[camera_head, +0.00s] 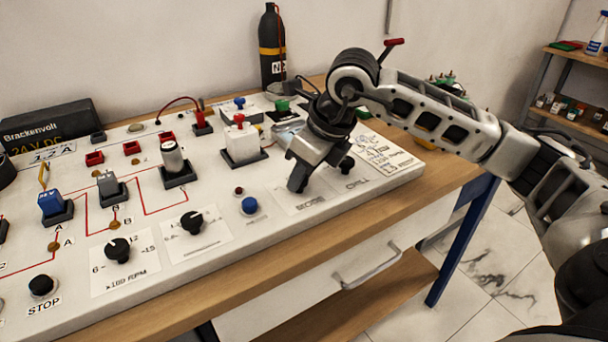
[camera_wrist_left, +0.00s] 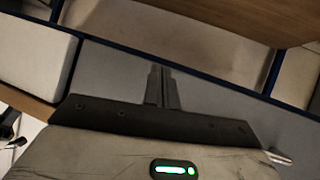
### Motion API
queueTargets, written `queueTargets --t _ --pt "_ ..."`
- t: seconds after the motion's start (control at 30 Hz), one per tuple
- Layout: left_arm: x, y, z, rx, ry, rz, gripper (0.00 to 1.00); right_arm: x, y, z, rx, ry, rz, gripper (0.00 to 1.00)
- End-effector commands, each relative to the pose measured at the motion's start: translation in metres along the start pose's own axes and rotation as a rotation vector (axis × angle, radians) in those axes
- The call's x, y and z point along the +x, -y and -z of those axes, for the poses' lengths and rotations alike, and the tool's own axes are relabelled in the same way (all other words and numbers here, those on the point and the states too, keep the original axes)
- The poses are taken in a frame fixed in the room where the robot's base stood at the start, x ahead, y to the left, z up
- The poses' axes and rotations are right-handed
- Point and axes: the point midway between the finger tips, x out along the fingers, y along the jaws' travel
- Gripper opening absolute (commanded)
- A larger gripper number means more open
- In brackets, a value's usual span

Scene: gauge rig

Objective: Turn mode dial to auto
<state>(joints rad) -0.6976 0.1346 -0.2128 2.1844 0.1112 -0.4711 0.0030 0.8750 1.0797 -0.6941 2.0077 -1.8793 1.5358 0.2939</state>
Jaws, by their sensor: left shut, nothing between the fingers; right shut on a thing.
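My right gripper (camera_head: 298,184) comes down onto the right part of the white panel (camera_head: 262,222). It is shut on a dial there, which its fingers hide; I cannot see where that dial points. A printed label lies just in front of it, too small to read surely, so I cannot confirm that this is the mode dial.
Black dials (camera_head: 118,250) and (camera_head: 192,222) stand left of my right gripper, and a black knob (camera_head: 346,165) stands to its right. A blue button (camera_head: 250,205) is close by. A white switch block (camera_head: 240,141) and a black bottle (camera_head: 271,50) stand behind.

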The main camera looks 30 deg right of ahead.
Motion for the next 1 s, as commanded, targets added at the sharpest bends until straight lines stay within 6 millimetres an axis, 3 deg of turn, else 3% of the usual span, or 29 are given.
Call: queueTargets --t 0.43,1.0 --pt "0.0025 0.0004 -0.0022 -0.002 -0.013 -0.001 0.00 -0.0004 -0.0019 -0.0007 0.221 0.001 0.092 0.08" --pt "0.0026 0.0001 -0.0010 0.000 -0.018 -0.002 0.00 -0.0008 -0.0018 -0.0006 0.257 0.000 0.107 0.08"
